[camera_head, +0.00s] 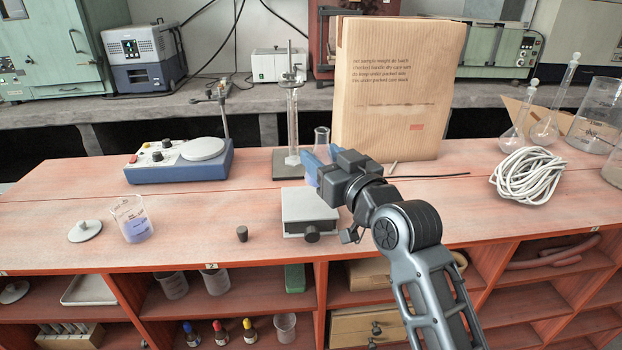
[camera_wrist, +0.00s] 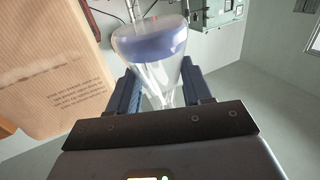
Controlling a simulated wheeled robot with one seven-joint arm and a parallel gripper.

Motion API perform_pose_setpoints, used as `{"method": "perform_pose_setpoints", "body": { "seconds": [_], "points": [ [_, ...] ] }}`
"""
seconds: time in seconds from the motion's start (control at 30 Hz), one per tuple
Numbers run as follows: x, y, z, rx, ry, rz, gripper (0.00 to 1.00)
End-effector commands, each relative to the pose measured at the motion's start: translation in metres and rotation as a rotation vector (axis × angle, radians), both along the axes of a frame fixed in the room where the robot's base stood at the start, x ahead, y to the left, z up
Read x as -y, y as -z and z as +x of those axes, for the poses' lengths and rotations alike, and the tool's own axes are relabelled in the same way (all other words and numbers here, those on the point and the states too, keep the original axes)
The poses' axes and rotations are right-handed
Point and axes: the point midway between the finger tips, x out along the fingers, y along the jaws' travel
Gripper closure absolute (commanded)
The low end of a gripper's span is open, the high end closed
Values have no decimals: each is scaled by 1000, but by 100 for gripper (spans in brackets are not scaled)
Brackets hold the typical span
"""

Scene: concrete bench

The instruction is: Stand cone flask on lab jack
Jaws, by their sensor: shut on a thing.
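The cone flask (camera_wrist: 152,45) is clear glass with blue-violet liquid. In the wrist view it sits between the two blue fingers of my gripper (camera_wrist: 160,90), which are shut on it. In the head view, my gripper (camera_head: 316,166) hides most of the flask; its clear neck (camera_head: 321,137) shows above the fingers and looks about upright. The lab jack (camera_head: 308,206) is a low grey box with a dark knob at its front, on the red bench. The flask appears over the jack's back edge; whether its base touches the top is hidden.
A stand with a glass cylinder (camera_head: 292,120) is close behind the jack. A large paper bag (camera_head: 395,95) stands behind my gripper. A stirrer plate (camera_head: 180,168), a beaker (camera_head: 131,220) and a dark stopper (camera_head: 242,233) are left; coiled cable (camera_head: 527,176) lies right.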

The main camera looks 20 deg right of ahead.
Motion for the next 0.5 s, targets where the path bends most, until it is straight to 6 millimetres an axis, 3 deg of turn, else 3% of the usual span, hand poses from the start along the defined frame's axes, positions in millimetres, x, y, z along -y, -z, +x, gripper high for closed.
{"method": "perform_pose_setpoints", "body": {
  "seconds": [0.2,0.5],
  "points": [
    [-16,14,20,0,-1,0,86],
    [-17,48,22,-1,0,1,86]
  ]
}}
